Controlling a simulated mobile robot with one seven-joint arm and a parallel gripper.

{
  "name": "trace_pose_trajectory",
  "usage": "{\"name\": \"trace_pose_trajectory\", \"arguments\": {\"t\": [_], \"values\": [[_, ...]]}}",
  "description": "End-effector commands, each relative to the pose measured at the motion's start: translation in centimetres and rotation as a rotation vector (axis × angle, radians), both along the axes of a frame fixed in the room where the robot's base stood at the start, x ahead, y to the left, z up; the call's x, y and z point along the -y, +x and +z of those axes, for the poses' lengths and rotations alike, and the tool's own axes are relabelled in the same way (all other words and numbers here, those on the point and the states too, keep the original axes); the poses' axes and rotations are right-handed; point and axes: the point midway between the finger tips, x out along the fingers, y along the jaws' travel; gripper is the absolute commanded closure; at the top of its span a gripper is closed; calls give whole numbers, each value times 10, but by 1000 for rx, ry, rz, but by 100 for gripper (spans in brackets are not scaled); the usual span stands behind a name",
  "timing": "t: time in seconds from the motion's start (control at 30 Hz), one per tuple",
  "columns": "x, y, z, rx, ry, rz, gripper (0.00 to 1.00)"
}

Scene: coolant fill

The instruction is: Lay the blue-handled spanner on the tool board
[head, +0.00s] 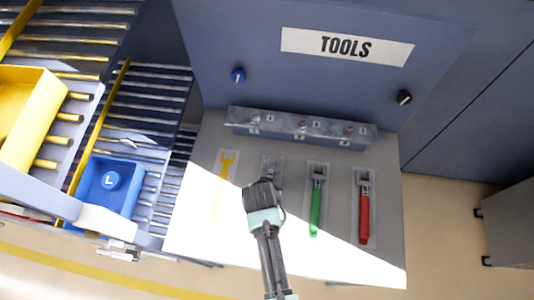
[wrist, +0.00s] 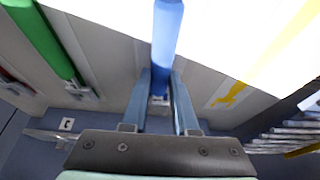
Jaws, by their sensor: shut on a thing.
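My gripper (head: 265,190) is over the tool board (head: 340,258), at the second place from the left. In the wrist view, my gripper (wrist: 159,78) is shut on the blue-handled spanner (wrist: 167,35), its blue handle running between the two fingers. In the head view the gripper hides most or all of this spanner. A grey place marking (head: 271,162) shows just beyond the gripper. I cannot tell whether the spanner touches the board.
A green-handled spanner (head: 316,205) and a red-handled spanner (head: 364,210) lie to the right. A yellow spanner shape (head: 226,163) is to the left. A grey block (head: 300,127) runs along the back under the TOOLS sign (head: 346,46). A blue bin (head: 110,183) stands left.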

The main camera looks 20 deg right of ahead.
Motion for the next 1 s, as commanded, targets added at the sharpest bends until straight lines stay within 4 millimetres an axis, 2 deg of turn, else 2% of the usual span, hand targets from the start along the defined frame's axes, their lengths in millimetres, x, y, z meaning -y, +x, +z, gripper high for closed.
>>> {"name": "trace_pose_trajectory", "arguments": {"t": [0.13,0.53,0.57,0.7,1.0], "values": [[0,0,-11,1,-1,1,100],[0,0,-17,2,-1,1,100],[0,0,-16,1,-1,1,68],[0,0,-16,0,0,1,43],[0,0,-12,0,0,1,43]]}}
